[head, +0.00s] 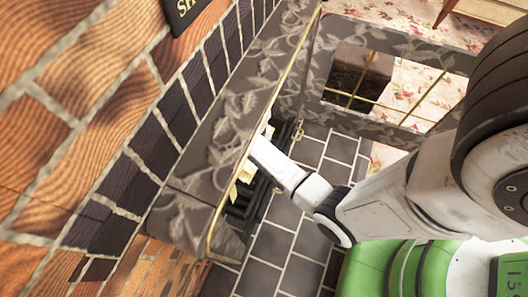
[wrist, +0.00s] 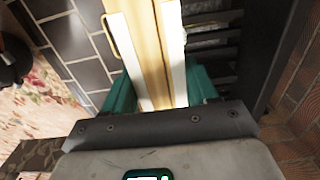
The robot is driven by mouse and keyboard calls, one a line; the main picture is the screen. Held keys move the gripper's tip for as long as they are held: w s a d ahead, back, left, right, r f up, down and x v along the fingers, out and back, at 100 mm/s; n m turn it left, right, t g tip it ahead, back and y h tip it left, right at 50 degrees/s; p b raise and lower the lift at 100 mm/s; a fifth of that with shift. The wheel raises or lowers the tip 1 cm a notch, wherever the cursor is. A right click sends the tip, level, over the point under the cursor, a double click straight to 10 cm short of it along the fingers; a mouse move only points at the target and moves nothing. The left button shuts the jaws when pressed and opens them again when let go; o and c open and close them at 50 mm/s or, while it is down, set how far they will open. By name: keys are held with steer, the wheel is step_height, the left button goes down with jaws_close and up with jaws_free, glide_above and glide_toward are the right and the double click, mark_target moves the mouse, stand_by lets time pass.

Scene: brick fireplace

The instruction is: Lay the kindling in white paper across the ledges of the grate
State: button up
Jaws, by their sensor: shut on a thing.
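My gripper (wrist: 160,88) is shut on the kindling in white paper (wrist: 142,40). In the wrist view the pale wood runs up between my teal fingers, with white paper along both sides. In the head view my gripper (head: 258,150) reaches into the fireplace opening, and the pale kindling (head: 243,174) shows beside it, partly hidden by my gripper and the metal trim. The dark grate (head: 244,203) lies close under and beside the kindling. Its bars (wrist: 215,52) show right of the bundle in the wrist view. I cannot tell whether the kindling touches the ledges.
The patterned stone surround (head: 195,185) with brass trim edges the opening close to my gripper. Dark hearth tiles (head: 285,240) lie in front. A brass-framed screen (head: 385,85) stands beyond on the hearth. A brick wall (head: 70,120) rises at left.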

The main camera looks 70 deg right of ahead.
steer(key=shift+w+f+b, duration=0.25)
steer(key=shift+w+b, duration=0.15)
steer(key=shift+w, duration=0.1)
steer(key=shift+w+f+b, duration=0.2)
steer(key=shift+w+b, duration=0.2)
steer(key=shift+w, duration=0.1)
steer(key=shift+w+f+b, duration=0.1)
steer(key=shift+f+b, duration=0.6)
steer(key=shift+f, duration=0.95)
steer(key=shift+f+b, duration=0.3)
steer(key=shift+f, duration=0.3)
steer(key=o, duration=1.3)
steer(key=shift+c, duration=0.2)
